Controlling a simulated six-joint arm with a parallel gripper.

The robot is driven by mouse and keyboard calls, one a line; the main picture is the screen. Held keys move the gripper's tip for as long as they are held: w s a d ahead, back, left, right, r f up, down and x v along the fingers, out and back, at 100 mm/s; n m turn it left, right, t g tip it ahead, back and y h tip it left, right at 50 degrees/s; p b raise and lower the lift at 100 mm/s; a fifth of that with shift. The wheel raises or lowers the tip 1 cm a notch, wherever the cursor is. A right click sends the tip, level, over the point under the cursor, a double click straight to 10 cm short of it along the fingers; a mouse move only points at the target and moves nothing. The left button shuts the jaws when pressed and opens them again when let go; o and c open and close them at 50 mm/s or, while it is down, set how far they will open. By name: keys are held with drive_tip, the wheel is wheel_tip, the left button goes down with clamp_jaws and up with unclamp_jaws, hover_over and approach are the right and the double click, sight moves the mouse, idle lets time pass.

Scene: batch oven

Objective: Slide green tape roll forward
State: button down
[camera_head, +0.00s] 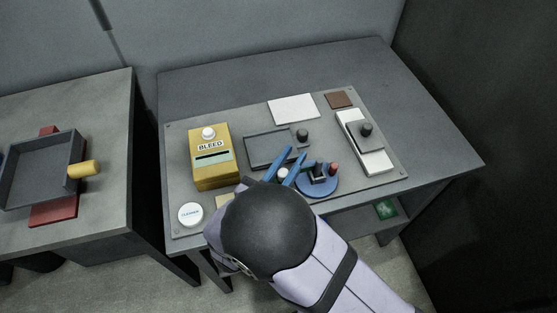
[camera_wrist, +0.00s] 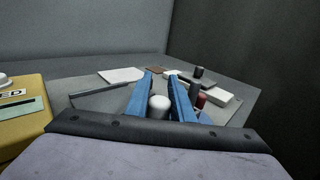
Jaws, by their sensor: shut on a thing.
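My gripper (camera_head: 288,163) has two blue fingers over the front middle of the grey panel. They are shut on a small white-topped peg (camera_head: 283,174), which stands between them. The white peg (camera_wrist: 159,106) also shows between the blue fingers (camera_wrist: 163,88) in the wrist view. The only green thing that I see is a small green item with a pale mark (camera_head: 385,209) on the shelf below the table, at the right. I cannot tell whether it is a tape roll. My gripper is apart from it. My wrist hides part of the front of the panel.
A blue disc (camera_head: 318,187) with dark and red knobs is just right of the fingers. A yellow BLEED box (camera_head: 213,170) and a white round button (camera_head: 190,214) are at the left. A dark-knobbed slider on a white plate (camera_head: 376,161) is at the right. The table's back is clear.

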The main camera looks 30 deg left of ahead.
drive_tip(key=shift+w+d, duration=0.1)
drive_tip(key=shift+d, duration=0.05)
drive_tip(key=c, duration=1.5)
unclamp_jaws()
drive_tip(key=shift+w, duration=0.1)
drive_tip(key=shift+c, duration=0.2)
drive_tip(key=shift+s, duration=0.6)
drive_tip(key=shift+s+b, duration=1)
drive_tip(key=shift+s, duration=2.15)
